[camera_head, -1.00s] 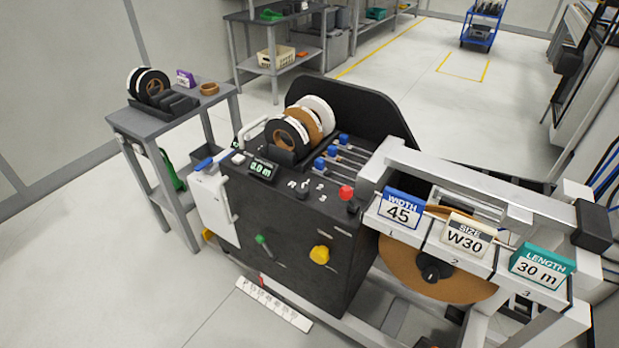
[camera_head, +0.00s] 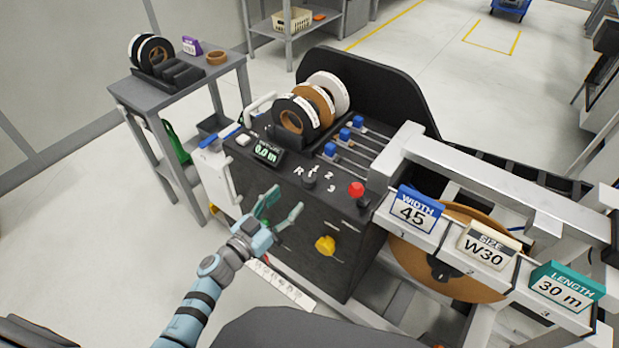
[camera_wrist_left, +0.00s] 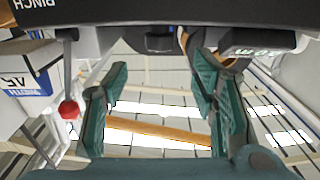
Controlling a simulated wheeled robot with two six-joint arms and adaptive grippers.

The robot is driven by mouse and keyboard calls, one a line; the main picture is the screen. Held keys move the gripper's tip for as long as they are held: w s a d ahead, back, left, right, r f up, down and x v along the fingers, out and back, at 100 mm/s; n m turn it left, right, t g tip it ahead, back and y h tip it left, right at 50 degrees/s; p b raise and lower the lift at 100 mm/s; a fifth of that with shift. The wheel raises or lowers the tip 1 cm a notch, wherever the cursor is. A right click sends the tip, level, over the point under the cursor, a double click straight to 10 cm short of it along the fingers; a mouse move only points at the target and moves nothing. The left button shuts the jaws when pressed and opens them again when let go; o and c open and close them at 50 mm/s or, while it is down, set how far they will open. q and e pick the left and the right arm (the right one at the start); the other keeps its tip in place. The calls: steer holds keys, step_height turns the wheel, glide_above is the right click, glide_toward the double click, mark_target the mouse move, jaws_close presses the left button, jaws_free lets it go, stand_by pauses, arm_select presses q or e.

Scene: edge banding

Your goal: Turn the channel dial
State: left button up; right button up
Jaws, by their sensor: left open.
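The channel dial (camera_head: 309,181) is a small black knob on the top panel of the dark machine, with white marks R, 1, 2 and 3 around it. My left gripper (camera_head: 285,203) has teal fingers and comes in from the lower left. It is open and empty, in front of the machine and below and left of the dial in the head view. Its spread fingers also show in the left wrist view (camera_wrist_left: 160,80), with nothing between them that I can see held. I cannot make out the dial in the wrist view. My right gripper is not in view.
Blue-capped levers (camera_head: 345,134) and tape rolls (camera_head: 296,116) stand behind. A yellow knob (camera_head: 325,245) is on the front face. Open floor lies to the left.

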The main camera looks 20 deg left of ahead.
mark_target(305, 184)
arm_select(q)
steer(key=b+x, duration=0.2)
steer(key=x, duration=0.7)
steer(key=shift+w+d+f+b, duration=0.1)
steer(key=shift+w+f+b, duration=0.1)
steer(key=shift+w+b, duration=0.15)
steer(key=shift+w+d+r, duration=0.1)
steer(key=shift+w+d, duration=0.1)
steer(key=shift+w, duration=0.25)
steer(key=shift+c, duration=0.5)
steer(key=c, duration=1.1)
steer(key=shift+o, duration=0.2)
